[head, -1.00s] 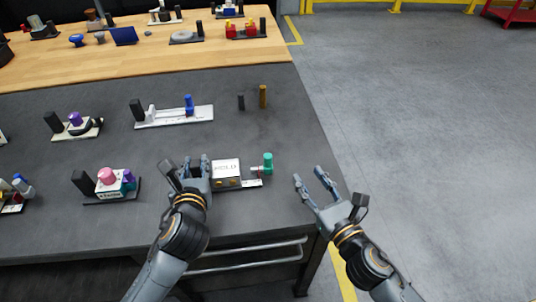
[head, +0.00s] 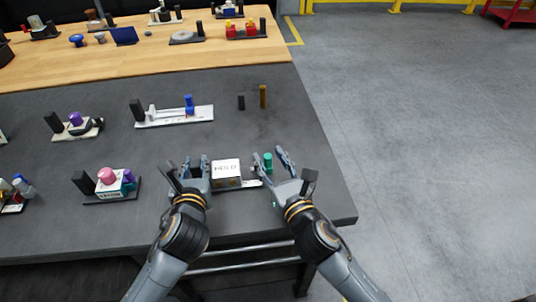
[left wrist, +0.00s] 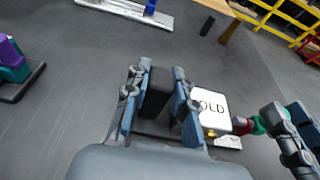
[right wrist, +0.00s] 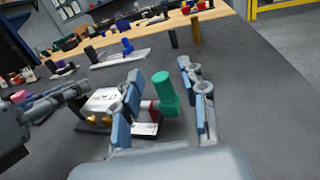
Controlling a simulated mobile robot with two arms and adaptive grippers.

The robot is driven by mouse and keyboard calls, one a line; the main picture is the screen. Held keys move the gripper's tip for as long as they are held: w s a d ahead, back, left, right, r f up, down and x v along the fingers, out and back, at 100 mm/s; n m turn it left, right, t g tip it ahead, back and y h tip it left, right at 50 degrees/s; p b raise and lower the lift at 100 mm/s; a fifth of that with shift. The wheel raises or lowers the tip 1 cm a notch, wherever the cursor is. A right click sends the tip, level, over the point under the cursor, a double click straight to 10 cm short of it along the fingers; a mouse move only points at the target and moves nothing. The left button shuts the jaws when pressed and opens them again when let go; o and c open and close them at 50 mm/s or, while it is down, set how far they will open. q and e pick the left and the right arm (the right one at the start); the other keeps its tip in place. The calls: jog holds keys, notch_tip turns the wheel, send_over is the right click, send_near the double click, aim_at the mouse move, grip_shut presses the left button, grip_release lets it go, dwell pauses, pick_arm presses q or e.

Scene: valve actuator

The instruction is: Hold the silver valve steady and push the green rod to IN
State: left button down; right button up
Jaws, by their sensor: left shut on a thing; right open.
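My left gripper (head: 192,166) is shut on a black block (left wrist: 156,92) at the valve's left end. My right gripper (head: 270,160) is open, with its fingers on either side of the green rod, apparently not gripping it.
A plate with a blue knob (head: 189,104) lies behind. A black peg (head: 241,102) and a brown peg (head: 263,96) stand further back. The table's right part (head: 320,185) is clear.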

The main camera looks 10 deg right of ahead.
pick_arm(q)
jog(key=shift+f, duration=0.35)
pick_arm(e)
jog(key=shift+x, duration=0.85)
grip_shut()
jog(key=a, duration=0.4)
jog(key=shift+a, duration=0.25)
pick_arm(q)
jog(key=shift+d, duration=0.1)
pick_arm(e)
jog(key=shift+a, duration=0.1)
grip_release()
